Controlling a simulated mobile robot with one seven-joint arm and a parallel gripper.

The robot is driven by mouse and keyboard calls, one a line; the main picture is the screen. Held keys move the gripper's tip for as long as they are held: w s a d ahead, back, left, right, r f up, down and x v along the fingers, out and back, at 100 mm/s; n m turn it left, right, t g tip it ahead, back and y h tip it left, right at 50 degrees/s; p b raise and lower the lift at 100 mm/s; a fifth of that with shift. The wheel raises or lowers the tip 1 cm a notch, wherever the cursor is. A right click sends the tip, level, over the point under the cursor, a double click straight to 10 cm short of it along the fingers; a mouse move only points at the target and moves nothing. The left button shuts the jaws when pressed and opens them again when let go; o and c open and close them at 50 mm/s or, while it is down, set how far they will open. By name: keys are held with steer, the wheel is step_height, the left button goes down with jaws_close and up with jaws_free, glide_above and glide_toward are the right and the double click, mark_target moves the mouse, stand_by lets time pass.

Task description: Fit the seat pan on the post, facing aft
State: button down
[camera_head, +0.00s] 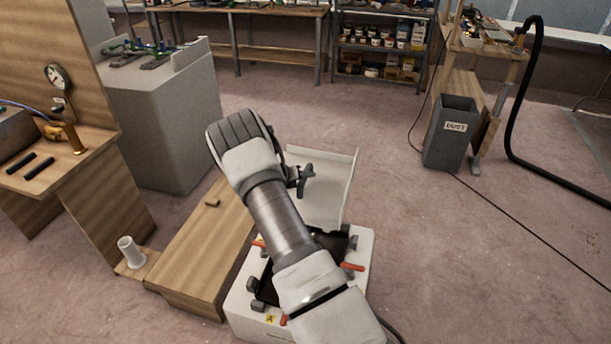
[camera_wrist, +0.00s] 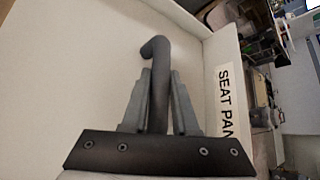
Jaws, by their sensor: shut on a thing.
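The seat pan (camera_head: 329,203) is a pale shallow pan with raised edges, below and right of my wrist in the head view. In the wrist view the seat pan (camera_wrist: 85,65) fills most of the picture, with a "SEAT PAN" label on its right side. My gripper (camera_wrist: 160,95) is shut on the pan's dark hooked handle (camera_wrist: 158,48). In the head view the handle (camera_head: 305,177) shows beside my wrist, and my arm hides part of the pan. A short pale upright tube (camera_head: 130,251), which looks like the post, stands on a low wooden step at the left.
A long low wooden box (camera_head: 200,250) lies between the tube and my arm. A wooden bench (camera_head: 75,165) and a grey cabinet (camera_head: 165,120) stand at left. A grey dust bin (camera_head: 450,135) and black hose are at right.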

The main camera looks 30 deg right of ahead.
mark_target(306, 185)
steer(key=shift+f+b, duration=1.25)
steer(key=shift+f, duration=0.4)
steer(key=c, duration=0.6)
jaws_free()
steer(key=shift+f, duration=0.1)
steer(key=shift+s+f, duration=0.1)
steer(key=shift+f, duration=0.1)
steer(key=p+v, duration=0.1)
steer(key=v, duration=1.6)
steer(key=shift+r, duration=0.3)
steer(key=shift+a, duration=0.1)
